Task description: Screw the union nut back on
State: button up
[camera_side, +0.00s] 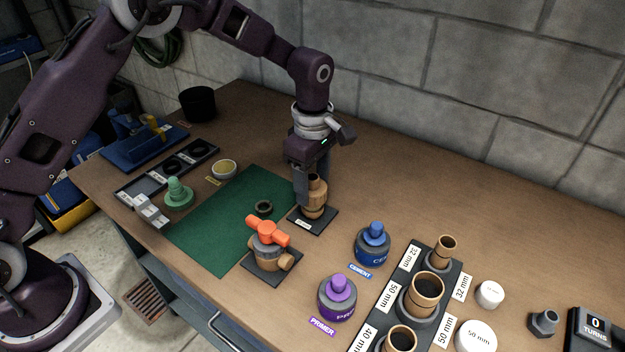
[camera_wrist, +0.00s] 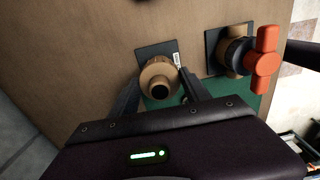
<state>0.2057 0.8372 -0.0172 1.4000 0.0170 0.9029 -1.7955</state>
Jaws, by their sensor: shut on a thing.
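The tan union fitting (camera_side: 318,186) stands upright on a small dark labelled plate (camera_side: 322,222) right of the green mat. My gripper (camera_side: 306,192) points down over it, and its fingers partly hide it. In the wrist view my gripper (camera_wrist: 162,76) has a finger on each side of the wide tan round part (camera_wrist: 160,72), which looks like the union nut, and is shut on it. An open pipe end with a dark bore shows there. I cannot tell how the nut's thread sits.
A valve with an orange handle (camera_side: 268,231) stands close in front, with a small dark ring (camera_side: 264,207) on the green mat (camera_side: 215,228). Cement (camera_side: 372,245) and primer (camera_side: 337,298) jars, a rack of pipe fittings (camera_side: 405,320) and a turns counter (camera_side: 592,326) reading 0 lie right.

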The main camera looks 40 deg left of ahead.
aim_at(313, 177)
jog(key=shift+f, duration=1.45)
dwell(2.1)
jog(key=o, duration=1.8)
jog(key=shift+o, duration=0.2)
jog(key=shift+r, duration=3)
